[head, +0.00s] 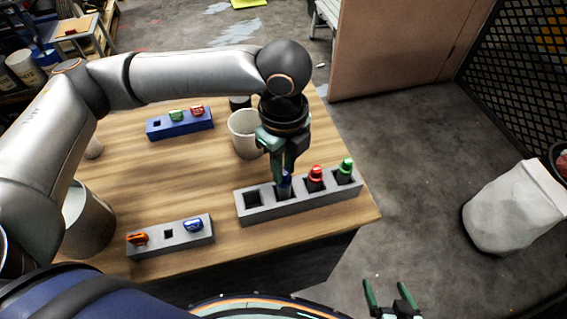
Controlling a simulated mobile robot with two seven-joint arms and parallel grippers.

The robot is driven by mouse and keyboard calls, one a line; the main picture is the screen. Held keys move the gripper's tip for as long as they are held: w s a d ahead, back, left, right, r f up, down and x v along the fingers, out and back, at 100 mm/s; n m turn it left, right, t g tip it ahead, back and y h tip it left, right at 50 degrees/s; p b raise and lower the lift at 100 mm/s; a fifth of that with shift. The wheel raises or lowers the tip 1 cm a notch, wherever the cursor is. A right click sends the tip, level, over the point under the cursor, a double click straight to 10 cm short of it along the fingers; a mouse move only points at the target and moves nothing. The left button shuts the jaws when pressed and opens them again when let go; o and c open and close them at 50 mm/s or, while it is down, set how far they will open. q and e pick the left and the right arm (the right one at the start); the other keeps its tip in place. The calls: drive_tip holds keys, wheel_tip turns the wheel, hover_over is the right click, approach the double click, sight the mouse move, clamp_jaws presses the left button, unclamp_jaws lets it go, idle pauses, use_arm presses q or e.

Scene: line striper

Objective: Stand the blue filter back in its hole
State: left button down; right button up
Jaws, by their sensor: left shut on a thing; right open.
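The long grey block (262,214) lies near the right front of the wooden table. My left gripper (283,174) points down over it and is shut on the blue filter (286,182). The filter is upright at the second hole from the left. The fingers partly hide it, and I cannot tell how deep it sits. The leftmost hole is empty. A red filter (316,174) and a green filter (346,167) stand in the two holes to the right. My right gripper (391,292) is open and empty, low in the view beyond the table's front edge.
A small grey block (172,249) holds an orange piece (138,239) and a blue piece (193,225), its middle hole empty. A blue block (165,131) holds green and red pieces. A white cup (243,137) stands behind my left gripper. A pale bag (515,208) is on the floor.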

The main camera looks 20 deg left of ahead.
use_arm(q)
drive_tip(key=shift+f, duration=0.65)
drive_tip(key=shift+c, duration=1.8)
unclamp_jaws()
drive_tip(key=shift+r, duration=0.15)
wheel_tip(320, 180, up, 3)
drive_tip(key=p, duration=0.3)
drive_tip(key=shift+p, duration=0.3)
drive_tip(key=shift+r+p, duration=0.65)
drive_tip(key=shift+r, duration=1.25)
drive_tip(key=shift+s, duration=0.1)
